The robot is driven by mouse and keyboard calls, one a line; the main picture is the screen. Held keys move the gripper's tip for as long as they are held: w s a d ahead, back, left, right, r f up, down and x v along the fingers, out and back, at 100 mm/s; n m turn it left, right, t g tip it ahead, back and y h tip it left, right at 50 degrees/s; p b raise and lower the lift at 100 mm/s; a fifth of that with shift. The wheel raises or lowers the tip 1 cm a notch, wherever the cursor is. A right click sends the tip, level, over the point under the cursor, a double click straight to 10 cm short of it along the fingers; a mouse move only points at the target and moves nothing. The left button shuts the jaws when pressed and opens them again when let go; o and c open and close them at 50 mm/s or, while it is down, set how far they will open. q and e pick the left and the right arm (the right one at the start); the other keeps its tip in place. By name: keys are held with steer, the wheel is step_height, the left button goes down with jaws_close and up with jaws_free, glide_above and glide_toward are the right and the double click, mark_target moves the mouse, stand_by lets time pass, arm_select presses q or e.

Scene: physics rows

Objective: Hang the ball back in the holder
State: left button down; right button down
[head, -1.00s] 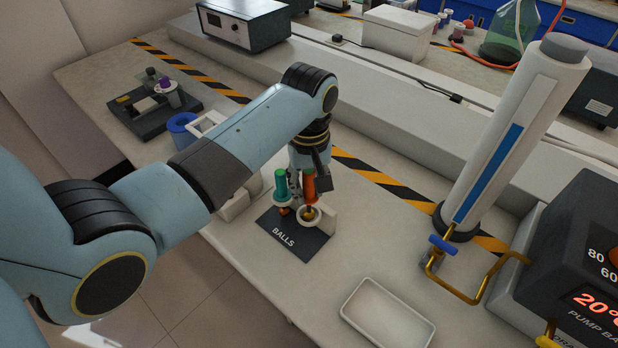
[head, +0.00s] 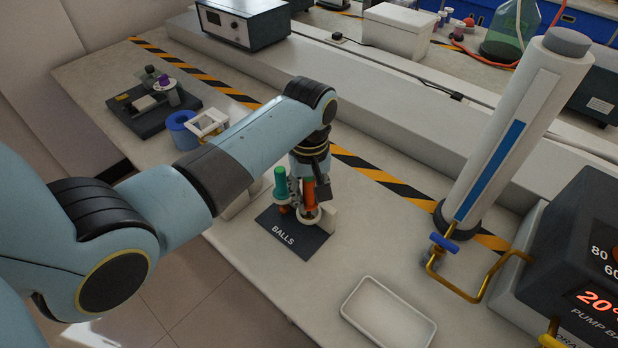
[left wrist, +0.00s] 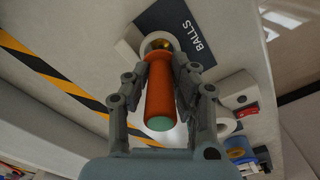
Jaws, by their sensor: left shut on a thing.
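My left gripper (head: 316,186) is shut on the orange handle (head: 308,193) of a ball tool and holds it roughly upright. The handle also shows in the left wrist view (left wrist: 160,92), with a teal end facing the camera. Its gold ball (left wrist: 159,45) shows at the white ring of the holder (left wrist: 146,40). In the head view the handle's lower end is at the holder (head: 329,217), and the ball is hidden there. Whether the tool rests on the ring I cannot tell. The right gripper is out of view.
A green-handled tool (head: 281,183) stands close left of the orange one. Both are at the dark BALLS mat (head: 297,240). A white tray (head: 372,335), a tall white column (head: 515,135) and a pump bath (head: 585,250) stand to the right. Bench between is clear.

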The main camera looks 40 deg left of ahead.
mark_target(309, 179)
arm_select(q)
steer(key=shift+f, duration=0.1)
steer(key=shift+f+b, duration=0.8)
steer(key=shift+f, duration=0.5)
steer(key=c, duration=0.6)
jaws_free()
steer(key=shift+r, duration=0.1)
step_height(309, 179, up, 3)
steer(key=p, duration=0.3)
steer(key=shift+r, duration=1.95)
